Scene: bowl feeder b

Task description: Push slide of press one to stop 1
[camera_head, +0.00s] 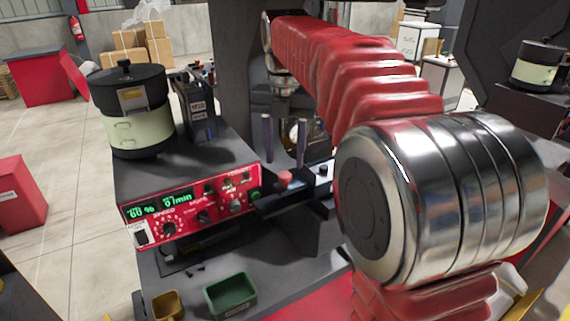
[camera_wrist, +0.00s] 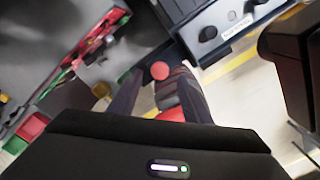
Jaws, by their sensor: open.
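My gripper (camera_head: 285,160) points down in front of the press, its two dark fingers apart and empty. A small red round knob (camera_head: 285,177) stands on the dark slide (camera_head: 284,197), just below and between the fingertips. In the wrist view the red knob (camera_wrist: 160,70) shows between the fingertips; contact cannot be told. The slide lies at the right end of the red control box. A dark block with a white label (camera_wrist: 225,25) sits close to the fingers in the wrist view. Which stop the slide is at cannot be read.
The red control box (camera_head: 190,207) with green displays stands on the bench left of the slide. A bowl feeder (camera_head: 135,112) stands behind it. A green bin (camera_head: 230,296) and a yellow bin (camera_head: 168,306) are at the bench front. My arm hides the right side of the bench.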

